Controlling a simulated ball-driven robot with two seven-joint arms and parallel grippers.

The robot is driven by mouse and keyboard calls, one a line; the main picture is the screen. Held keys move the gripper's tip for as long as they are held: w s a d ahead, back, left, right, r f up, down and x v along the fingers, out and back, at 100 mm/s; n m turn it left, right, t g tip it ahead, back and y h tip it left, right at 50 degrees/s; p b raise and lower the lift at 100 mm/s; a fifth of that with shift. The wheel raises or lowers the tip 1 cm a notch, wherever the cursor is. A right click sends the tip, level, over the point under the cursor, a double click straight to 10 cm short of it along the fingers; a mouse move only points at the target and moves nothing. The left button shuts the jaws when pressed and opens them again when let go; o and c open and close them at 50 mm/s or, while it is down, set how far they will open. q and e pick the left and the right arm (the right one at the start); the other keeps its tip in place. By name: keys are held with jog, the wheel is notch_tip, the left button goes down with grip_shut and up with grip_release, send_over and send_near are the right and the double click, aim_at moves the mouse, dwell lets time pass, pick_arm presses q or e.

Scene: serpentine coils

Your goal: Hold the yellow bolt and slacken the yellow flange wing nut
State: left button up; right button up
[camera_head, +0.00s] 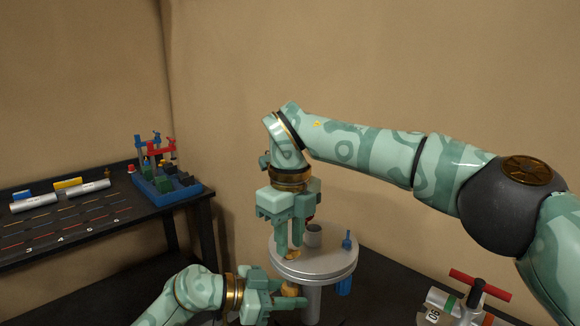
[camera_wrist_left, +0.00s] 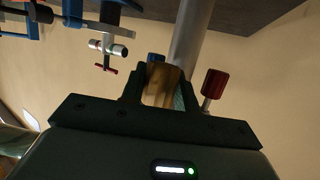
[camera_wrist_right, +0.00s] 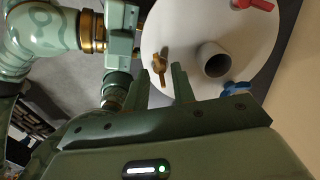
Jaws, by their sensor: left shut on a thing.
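The yellow flange wing nut (camera_head: 294,254) sits on top of the round grey plate (camera_head: 340,266), and it also shows in the right wrist view (camera_wrist_right: 160,65). My right gripper (camera_head: 291,243) points down just above the nut. Its two fingers stand apart with nothing between them, and the nut lies ahead of their gap (camera_wrist_right: 160,90). The yellow bolt (camera_head: 291,289) shows below the plate's near edge. My left gripper (camera_head: 288,295) is shut on it from the side, and the bolt fills the gap between the fingers in the left wrist view (camera_wrist_left: 161,86).
A grey cylinder (camera_head: 314,235) stands at the plate's middle. A blue wing nut (camera_head: 347,240) and a red one (camera_wrist_right: 254,4) are on the same plate, with a red bolt head (camera_wrist_left: 214,83) below. A dark bench (camera_head: 100,215) stands left; a red-handled tool (camera_head: 478,286) lies lower right.

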grip_shut()
jog(key=n, duration=0.4)
jog(key=shift+n, duration=0.4)
jog(key=shift+n, duration=0.7)
jog(key=n, duration=0.3)
jog(key=shift+f+n, duration=0.1)
jog(key=shift+n, duration=0.3)
jog(key=shift+n, duration=0.5)
jog(key=n, duration=0.3)
jog(key=shift+n, duration=0.4)
